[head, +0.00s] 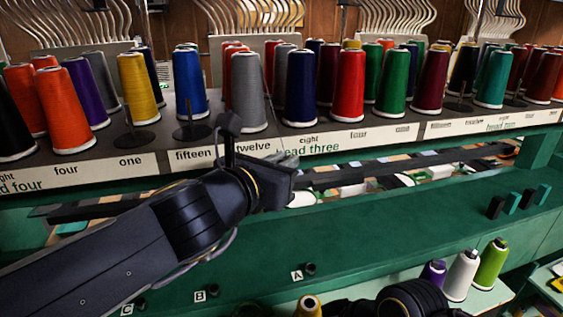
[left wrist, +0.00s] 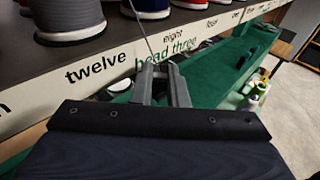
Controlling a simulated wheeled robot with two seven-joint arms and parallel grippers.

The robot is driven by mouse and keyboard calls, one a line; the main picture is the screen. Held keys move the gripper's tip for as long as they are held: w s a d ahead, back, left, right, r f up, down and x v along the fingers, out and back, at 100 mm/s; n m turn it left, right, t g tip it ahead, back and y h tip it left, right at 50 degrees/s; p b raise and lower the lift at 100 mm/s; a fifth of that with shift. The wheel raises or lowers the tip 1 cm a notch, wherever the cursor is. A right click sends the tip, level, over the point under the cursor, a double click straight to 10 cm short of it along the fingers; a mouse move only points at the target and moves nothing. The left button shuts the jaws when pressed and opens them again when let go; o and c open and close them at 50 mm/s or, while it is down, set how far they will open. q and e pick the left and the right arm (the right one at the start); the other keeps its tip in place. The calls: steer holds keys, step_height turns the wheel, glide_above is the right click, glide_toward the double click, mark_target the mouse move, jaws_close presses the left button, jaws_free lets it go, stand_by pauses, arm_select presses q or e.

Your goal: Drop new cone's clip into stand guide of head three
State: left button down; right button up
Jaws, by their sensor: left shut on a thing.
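My left gripper (head: 284,176) is at the front edge of the thread shelf, just below the "head three" label (head: 308,149). In the left wrist view its two grey fingers (left wrist: 162,82) are shut. A thin thread (left wrist: 141,28) runs up from between them toward the cones. The clip at the thread's end is hidden between the fingers. A grey cone (head: 249,92) stands above "twelve", and a navy cone (head: 300,88) stands beside it above "eight". I cannot make out the stand guide of head three. My right gripper is not in view.
Many cones line the shelf, with curved white guide wires (head: 262,15) behind. The green ledge (head: 380,240) below is mostly clear, with several small dark and teal blocks (head: 512,203) at right. White (head: 461,275) and lime (head: 490,265) cones stand lower right.

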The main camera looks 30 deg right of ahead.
arm_select(q)
steer(key=c, duration=1.3)
jaws_free()
steer(key=shift+c, duration=0.2)
steer(key=s+a+f+m+t+p, duration=0.1)
steer(key=s+a+m, duration=0.1)
steer(key=a+m, duration=0.65)
steer(key=s+a+f+m+p, duration=0.1)
steer(key=a+m, duration=0.2)
steer(key=a, duration=1.1)
steer(key=s+a+f+m+g+y, duration=0.2)
steer(key=s+a+f+m+y, duration=0.3)
steer(key=a+f, duration=0.5)
steer(key=s+a+f+m+g+y, duration=0.2)
steer(key=s+a+f+m+y, duration=0.3)
steer(key=s+a+f, duration=0.3)
steer(key=a+f+m, duration=0.1)
steer(key=a+f, duration=0.2)
steer(key=f, duration=0.1)
steer(key=shift+a, duration=0.25)
